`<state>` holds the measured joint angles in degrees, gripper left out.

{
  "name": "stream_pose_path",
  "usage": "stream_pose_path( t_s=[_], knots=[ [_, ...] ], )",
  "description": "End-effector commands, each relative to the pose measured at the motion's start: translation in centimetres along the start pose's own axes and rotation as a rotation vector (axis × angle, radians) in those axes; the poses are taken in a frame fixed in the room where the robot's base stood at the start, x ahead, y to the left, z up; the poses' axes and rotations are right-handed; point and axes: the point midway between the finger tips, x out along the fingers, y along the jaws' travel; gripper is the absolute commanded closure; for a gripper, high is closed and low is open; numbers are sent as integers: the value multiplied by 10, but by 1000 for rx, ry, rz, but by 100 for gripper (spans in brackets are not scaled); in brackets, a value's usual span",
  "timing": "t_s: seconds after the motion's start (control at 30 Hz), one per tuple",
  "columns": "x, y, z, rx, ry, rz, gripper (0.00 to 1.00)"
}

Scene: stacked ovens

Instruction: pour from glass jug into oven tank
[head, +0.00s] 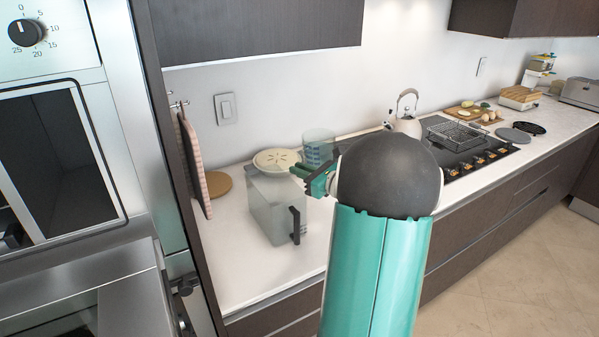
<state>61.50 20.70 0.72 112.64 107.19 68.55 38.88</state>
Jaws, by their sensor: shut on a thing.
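A clear, greenish glass jug (318,148) shows just behind and above my gripper (308,178). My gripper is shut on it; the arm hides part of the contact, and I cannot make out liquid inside. A frosted box-shaped container with a black handle (272,212), which looks like the oven tank, stands upright on the white counter. My gripper is at the tank's upper right, and the jug is up and to the right of the tank. I cannot tell whether the gripper touches the tank.
A cream round disc (276,160) shows at the tank's top; I cannot tell whether it rests on it. Stacked ovens (55,150) stand at left. A board and cloth (193,160) hang beside them. A kettle (405,115) and hob (470,140) are right. Bare counter (235,270) lies in front.

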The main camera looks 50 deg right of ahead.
Motion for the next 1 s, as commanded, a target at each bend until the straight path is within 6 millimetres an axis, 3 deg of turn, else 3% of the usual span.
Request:
stream_pose_path(
  t_s=[0.3,1.0],
  knots=[
    [7,12,5,-414,228,4,100],
    [6,14,6,-476,265,5,100]
  ],
)
